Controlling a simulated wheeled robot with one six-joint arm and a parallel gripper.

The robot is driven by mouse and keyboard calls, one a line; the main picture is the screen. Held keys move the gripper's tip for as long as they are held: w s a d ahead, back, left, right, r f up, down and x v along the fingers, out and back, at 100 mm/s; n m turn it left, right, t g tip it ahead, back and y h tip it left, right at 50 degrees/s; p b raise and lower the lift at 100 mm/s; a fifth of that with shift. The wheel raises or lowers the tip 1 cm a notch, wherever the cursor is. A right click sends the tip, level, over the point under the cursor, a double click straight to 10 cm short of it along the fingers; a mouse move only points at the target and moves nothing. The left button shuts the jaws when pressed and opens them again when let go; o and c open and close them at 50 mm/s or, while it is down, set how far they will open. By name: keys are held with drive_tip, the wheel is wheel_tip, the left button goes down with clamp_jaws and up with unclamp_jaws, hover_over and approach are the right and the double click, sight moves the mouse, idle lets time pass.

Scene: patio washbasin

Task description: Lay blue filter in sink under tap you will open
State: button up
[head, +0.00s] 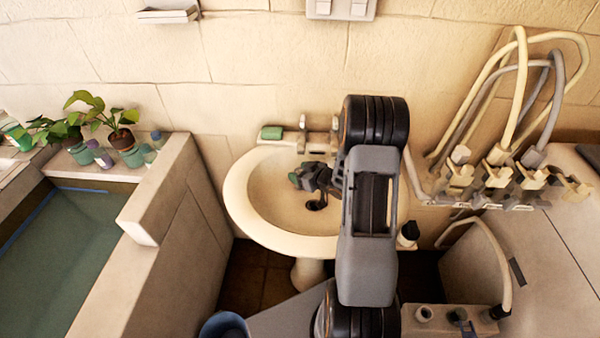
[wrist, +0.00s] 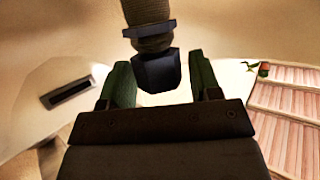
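The sink (head: 238,205) is a cream pedestal basin against the wall. Two taps stand at its back rim, a left one (head: 302,124) and a right one (head: 335,125) partly hidden by my arm. My gripper (head: 299,180) is over the bowl, in front of the taps. In the wrist view my gripper (wrist: 160,88) has its green fingers apart. A dark blue-black block (wrist: 158,70) on a ribbed beige stem hangs between them, with gaps on both sides. I cannot tell whether it is the filter or a tap part. No blue filter is clearly identifiable.
A green sponge (head: 271,132) lies on the sink's back-left rim. A water-filled trough (head: 60,250) with potted plants (head: 122,138) is at left. Hoses (head: 520,90) and a counter (head: 560,250) are at right. A blue bucket (head: 225,325) is at the bottom.

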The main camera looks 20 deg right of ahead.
drive_tip(key=shift+o, duration=0.5)
drive_tip(key=shift+r, duration=0.15)
drive_tip(key=shift+s+d+r, duration=0.1)
drive_tip(key=shift+s, duration=0.05)
drive_tip(key=v, duration=1.1)
wheel_tip(320, 180, up, 10)
drive_tip(key=w+a+m+g+h, duration=0.1)
drive_tip(key=m+g+h, duration=0.2)
drive_tip(key=h, duration=0.5)
drive_tip(key=s+a+r+g+y, duration=0.1)
drive_tip(key=s+a+r+g, duration=0.1)
drive_tip(key=s+a, duration=0.4)
drive_tip(key=s+a+r+m+g+y, duration=0.1)
drive_tip(key=s+a+r+g, duration=0.1)
drive_tip(key=s+a, duration=0.5)
drive_tip(key=shift+s+a+g+y, duration=0.25)
drive_tip(key=shift+a+g, duration=0.3)
drive_tip(key=shift+g, duration=0.35)
drive_tip(key=shift+r+m, duration=0.1)
drive_tip(key=shift+m, duration=0.2)
